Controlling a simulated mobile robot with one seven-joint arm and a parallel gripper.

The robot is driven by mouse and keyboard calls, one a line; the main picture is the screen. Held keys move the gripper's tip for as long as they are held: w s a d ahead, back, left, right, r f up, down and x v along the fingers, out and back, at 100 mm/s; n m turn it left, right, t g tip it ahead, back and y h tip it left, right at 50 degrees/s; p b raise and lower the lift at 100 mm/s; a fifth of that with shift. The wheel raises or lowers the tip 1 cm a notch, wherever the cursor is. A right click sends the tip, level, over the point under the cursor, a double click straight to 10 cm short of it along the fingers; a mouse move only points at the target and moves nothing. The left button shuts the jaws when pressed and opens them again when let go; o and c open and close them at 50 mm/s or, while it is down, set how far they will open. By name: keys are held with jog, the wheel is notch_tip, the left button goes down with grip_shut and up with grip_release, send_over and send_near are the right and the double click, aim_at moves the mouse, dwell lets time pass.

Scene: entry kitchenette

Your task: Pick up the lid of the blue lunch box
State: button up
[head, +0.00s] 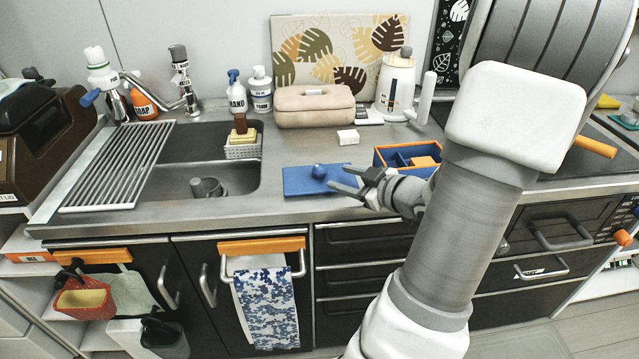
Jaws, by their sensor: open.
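The blue lid (298,184) lies flat on the steel counter just right of the sink, with a round blue knob (318,171) on it. The open blue lunch box (391,158) stands to its right, with inner dividers and an orange piece (424,162) inside. My arm partly hides the box's right side. My gripper (348,178) is open and empty, its fingers pointing left near the lid's right edge, close to the knob. I cannot tell whether the fingers touch the lid.
The sink basin (225,178) with a drying rack (122,165) is at left. A beige case (314,107), a white kettle (395,82) and a small white block (348,137) stand behind the lid. The counter's front edge is close below the lid.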

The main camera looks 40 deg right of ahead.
aim_at(323, 171)
jog(key=b+x, duration=0.2)
jog(key=x, duration=0.5)
jog(key=shift+w, duration=0.4)
grip_shut()
